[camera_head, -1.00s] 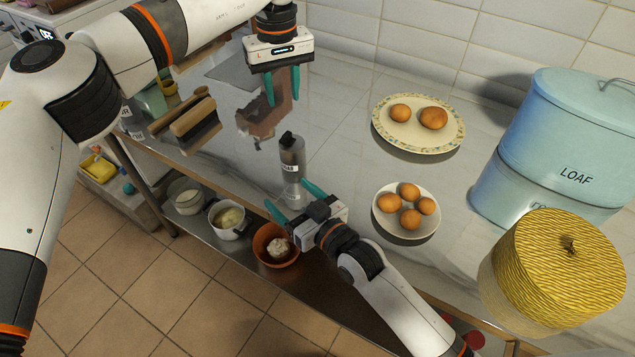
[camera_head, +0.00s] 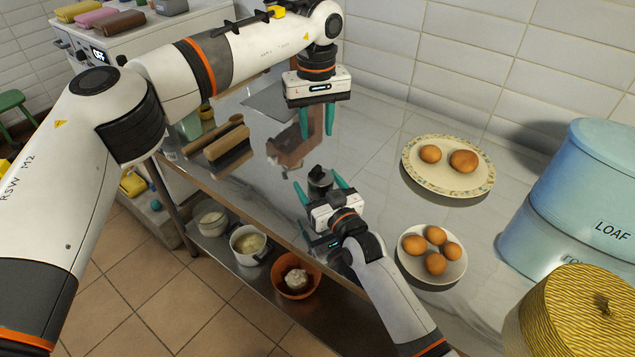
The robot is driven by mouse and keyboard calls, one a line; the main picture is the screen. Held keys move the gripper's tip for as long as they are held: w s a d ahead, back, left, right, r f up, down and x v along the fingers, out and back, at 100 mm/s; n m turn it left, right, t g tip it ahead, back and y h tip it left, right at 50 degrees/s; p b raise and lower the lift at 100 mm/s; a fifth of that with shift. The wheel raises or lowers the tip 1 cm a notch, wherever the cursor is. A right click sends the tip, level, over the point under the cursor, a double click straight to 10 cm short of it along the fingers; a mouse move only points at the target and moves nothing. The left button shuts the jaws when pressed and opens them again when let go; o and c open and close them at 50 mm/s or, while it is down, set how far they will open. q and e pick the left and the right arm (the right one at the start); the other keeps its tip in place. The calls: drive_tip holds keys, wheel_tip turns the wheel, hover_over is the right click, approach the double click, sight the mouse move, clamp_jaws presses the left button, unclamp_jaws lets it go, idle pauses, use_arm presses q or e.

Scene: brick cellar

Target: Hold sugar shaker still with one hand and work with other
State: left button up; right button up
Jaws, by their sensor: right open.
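The sugar shaker (camera_head: 319,179), grey with a black top, stands upright on the shiny worktop; its lower part is hidden behind my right gripper. My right gripper (camera_head: 321,187) is low at the shaker, open, with one teal finger on each side of it. I cannot tell whether the fingers touch it. My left gripper (camera_head: 316,121) hangs fingers down above the worktop, higher than the shaker and behind it in the picture. Its teal fingers are apart with nothing between them.
A blue loaf bin (camera_head: 590,190) and yellow lidded basket (camera_head: 565,310) stand far right. Brushes (camera_head: 228,148) lie left. Bowls sit on the lower shelf.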

drive_tip(key=shift+w+a, duration=0.25)
drive_tip(key=shift+w, duration=0.2)
drive_tip(key=c, duration=1.1)
